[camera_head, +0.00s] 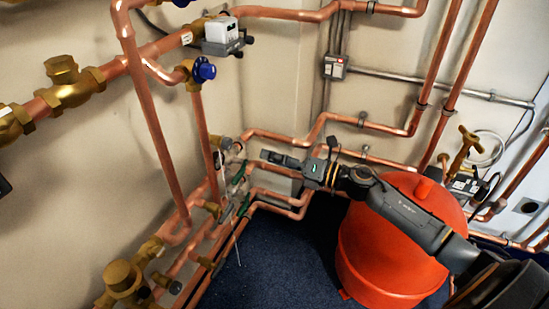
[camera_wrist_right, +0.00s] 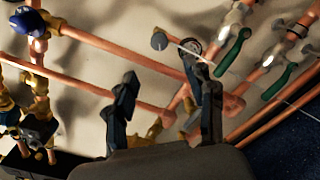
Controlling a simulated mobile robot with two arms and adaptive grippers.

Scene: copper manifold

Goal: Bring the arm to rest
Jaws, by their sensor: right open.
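My right arm comes in from the lower right in the head view and reaches left across the front of the red tank. Its gripper (camera_head: 283,160) is near the copper pipes by the wall corner. In the right wrist view the same gripper (camera_wrist_right: 165,95) has its two dark fingers apart, with no object held between them. Pipes and fittings show behind the fingers; I cannot tell whether a finger touches any of them. My left gripper is not in view.
A red tank (camera_head: 385,255) stands on the dark blue floor (camera_head: 270,262) beneath my arm. Green-handled valves (camera_head: 238,175) sit on the pipes left of the gripper. A blue-capped valve (camera_head: 204,70) is higher up. Copper pipes line both walls. Floor left of the tank is clear.

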